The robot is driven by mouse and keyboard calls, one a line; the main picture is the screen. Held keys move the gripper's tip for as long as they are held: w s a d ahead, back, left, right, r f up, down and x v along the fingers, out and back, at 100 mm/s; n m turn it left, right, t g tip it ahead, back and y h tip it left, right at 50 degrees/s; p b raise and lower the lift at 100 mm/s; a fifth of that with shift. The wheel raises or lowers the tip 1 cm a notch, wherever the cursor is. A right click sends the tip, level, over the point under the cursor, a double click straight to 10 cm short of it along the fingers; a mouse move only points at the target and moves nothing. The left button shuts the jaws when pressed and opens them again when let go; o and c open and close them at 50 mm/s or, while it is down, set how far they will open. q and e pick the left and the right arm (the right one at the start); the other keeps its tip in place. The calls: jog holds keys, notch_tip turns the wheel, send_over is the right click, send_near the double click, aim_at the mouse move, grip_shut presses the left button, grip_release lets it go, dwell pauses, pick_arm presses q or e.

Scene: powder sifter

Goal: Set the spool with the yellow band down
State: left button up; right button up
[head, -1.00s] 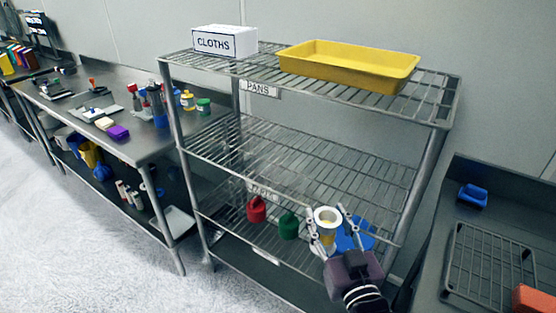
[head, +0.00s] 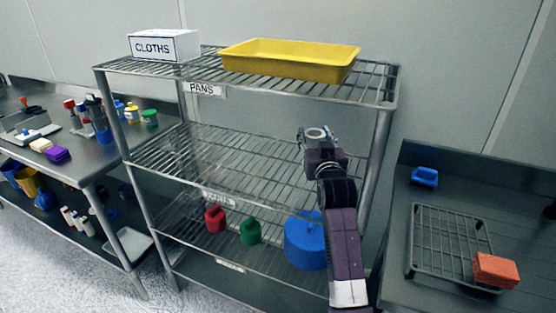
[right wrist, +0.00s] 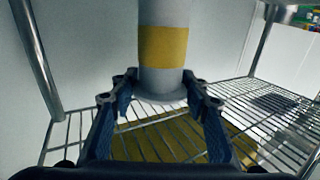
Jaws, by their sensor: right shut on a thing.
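The white spool with the yellow band (right wrist: 163,45) is in my right gripper (right wrist: 160,92), its fingers on either side near the spool's flange. In the head view, the spool (head: 316,133) shows only as a pale ring-shaped end, and my right gripper (head: 318,148) partly hides the rest. The gripper and spool appear at the right part of the middle wire shelf (head: 240,150), below the yellow tray's shelf. I cannot tell whether the spool touches any wires. My left gripper is not in view.
The middle shelf looks bare. The top shelf holds a cloths box (head: 165,46) and a yellow tray (head: 290,66). The lower shelf holds a red jug (head: 214,218), a green jug (head: 250,231) and a blue container (head: 303,245). A metal post (head: 375,150) stands close right of the gripper.

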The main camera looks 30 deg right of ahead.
notch_tip(320, 180, down, 8)
jog(key=shift+r, duration=0.1)
dwell(0.4)
jog(key=o, duration=1.5)
jog(key=shift+f, duration=0.2)
jog(key=shift+c, duration=0.2)
jog(key=shift+r, duration=0.1)
jog(key=v, duration=1.2)
jog(key=shift+b, duration=0.4)
